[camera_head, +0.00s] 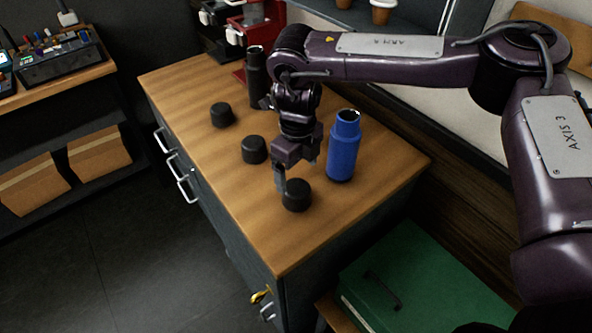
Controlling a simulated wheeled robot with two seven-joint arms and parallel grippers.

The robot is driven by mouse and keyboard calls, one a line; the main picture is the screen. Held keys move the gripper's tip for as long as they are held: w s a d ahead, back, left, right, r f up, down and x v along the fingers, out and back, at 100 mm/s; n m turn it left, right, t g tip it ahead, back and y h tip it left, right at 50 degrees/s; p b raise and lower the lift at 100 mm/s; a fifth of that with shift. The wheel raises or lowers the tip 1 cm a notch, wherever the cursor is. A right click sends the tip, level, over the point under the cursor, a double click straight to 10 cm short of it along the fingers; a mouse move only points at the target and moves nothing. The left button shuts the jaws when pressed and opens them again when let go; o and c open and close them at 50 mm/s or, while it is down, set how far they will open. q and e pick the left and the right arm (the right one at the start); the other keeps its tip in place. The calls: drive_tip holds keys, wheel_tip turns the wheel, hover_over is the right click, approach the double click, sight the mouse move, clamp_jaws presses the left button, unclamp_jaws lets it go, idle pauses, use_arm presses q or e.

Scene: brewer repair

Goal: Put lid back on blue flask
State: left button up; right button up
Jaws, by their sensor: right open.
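A blue flask (343,150) stands upright and open-topped on the wooden counter (190,85). One black lid (297,195) lies near the front of the counter, left of the flask and toward me. A second black lid (254,150) and a third black lid (222,115) lie farther back to the left. My right gripper (293,180) comes from the right arm and points down, open, just above and behind the nearest lid. One finger is beside that lid; I cannot tell if it touches. My left gripper is not in view.
A tall black flask (256,78) stands behind the gripper, near a red machine (262,25) at the back. A green case (405,280) lies below the counter's right end. The counter's left front is clear.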

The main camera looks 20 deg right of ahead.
sight(297, 187)
drive_tip(key=shift+w+d+r, duration=0.1)
drive_tip(key=shift+w+r, duration=0.05)
drive_tip(key=shift+w, duration=0.1)
drive_tip(key=shift+s+r, duration=0.1)
drive_tip(key=shift+s, duration=0.1)
drive_tip(key=shift+s+a+r, duration=0.2)
drive_tip(key=shift+s+a, duration=0.05)
drive_tip(key=shift+s, duration=0.3)
drive_tip(key=shift+f, duration=0.4)
drive_tip(key=shift+w+f+p, duration=0.25)
drive_tip(key=shift+f+p, duration=0.15)
drive_tip(key=shift+f, duration=0.7)
wheel_tip(297, 187, down, 4)
drive_tip(key=shift+f+p, duration=0.25)
drive_tip(key=shift+p, duration=0.95)
drive_tip(key=shift+f, duration=0.25)
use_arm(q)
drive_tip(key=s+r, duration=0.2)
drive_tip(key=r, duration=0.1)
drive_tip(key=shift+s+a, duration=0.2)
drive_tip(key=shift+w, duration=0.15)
